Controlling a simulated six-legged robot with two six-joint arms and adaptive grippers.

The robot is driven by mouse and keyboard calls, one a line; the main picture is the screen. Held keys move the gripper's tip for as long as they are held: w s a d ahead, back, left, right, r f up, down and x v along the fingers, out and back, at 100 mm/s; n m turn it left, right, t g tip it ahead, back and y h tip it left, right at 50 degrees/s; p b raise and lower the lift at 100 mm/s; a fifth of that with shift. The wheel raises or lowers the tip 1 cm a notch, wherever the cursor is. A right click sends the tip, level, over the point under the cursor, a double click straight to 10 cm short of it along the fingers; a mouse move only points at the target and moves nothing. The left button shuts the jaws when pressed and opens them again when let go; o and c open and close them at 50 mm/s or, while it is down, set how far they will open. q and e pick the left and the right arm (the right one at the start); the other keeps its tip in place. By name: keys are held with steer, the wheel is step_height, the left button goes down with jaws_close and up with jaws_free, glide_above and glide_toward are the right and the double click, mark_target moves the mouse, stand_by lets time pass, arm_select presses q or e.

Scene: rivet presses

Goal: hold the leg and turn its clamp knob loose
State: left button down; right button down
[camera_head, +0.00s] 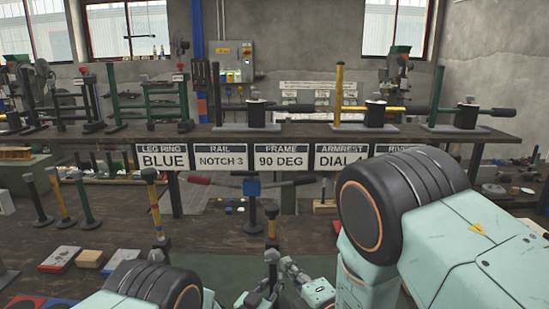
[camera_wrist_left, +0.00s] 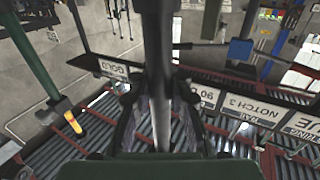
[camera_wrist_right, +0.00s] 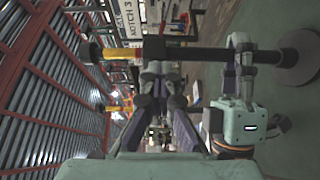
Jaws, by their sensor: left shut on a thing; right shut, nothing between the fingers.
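A dark leg lies across the right wrist view, with a yellow collar (camera_wrist_right: 95,52) at its left end and a round foot (camera_wrist_right: 303,57) at its right. Its orange-yellow part (camera_head: 271,229) stands upright in the head view. My left gripper (camera_wrist_right: 242,58) is shut around the tube near the foot; in the left wrist view the dark tube (camera_wrist_left: 158,70) runs between its fingers. My right gripper (camera_wrist_right: 160,78) is shut and empty close beside the tube, between collar and left gripper; contact cannot be told. The clamp knob is not clearly distinguishable.
Several other legs, including a yellow one (camera_head: 60,195) and a green one (camera_head: 83,198), stand on the bench at left. A dark shelf (camera_head: 350,132) with presses and signs (camera_head: 283,159) crosses behind. A blue-hubbed stand (camera_head: 251,187) is behind the leg.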

steer(key=shift+r, duration=0.4)
steer(key=shift+r, duration=0.35)
steer(key=shift+a+r, duration=0.1)
steer(key=shift+r, duration=0.05)
steer(key=shift+d, duration=0.2)
steer(key=shift+d, duration=0.25)
steer(key=shift+s, duration=0.1)
